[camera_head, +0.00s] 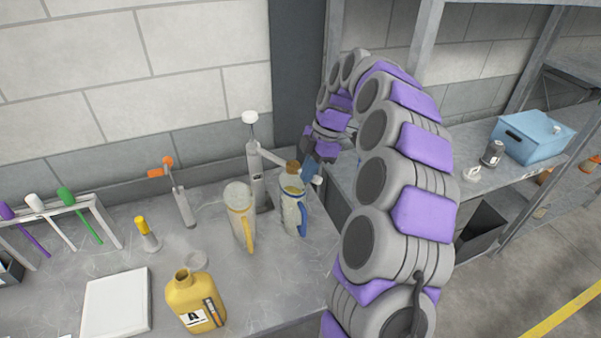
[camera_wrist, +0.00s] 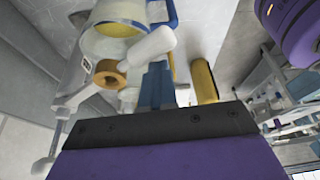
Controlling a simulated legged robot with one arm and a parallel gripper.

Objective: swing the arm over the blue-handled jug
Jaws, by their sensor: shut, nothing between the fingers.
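The blue-handled jug (camera_head: 291,213) stands upright on the grey bench, a clear jug with its blue handle on the right. In the wrist view the jug (camera_wrist: 112,44) is at the top left, its wide mouth towards the camera and its blue handle at its right. My gripper (camera_head: 314,176) is at the end of my purple and grey arm, just above and right of the jug's rim.
A pump (camera_head: 253,165) with a brown-tipped spout reaches over the jug. A yellow-handled jug (camera_head: 238,212) stands to its left. A yellow bottle (camera_head: 193,303), a white tray (camera_head: 114,304) and a hand-tool rack (camera_head: 103,219) are further left. A blue box (camera_head: 530,138) sits on the right shelf.

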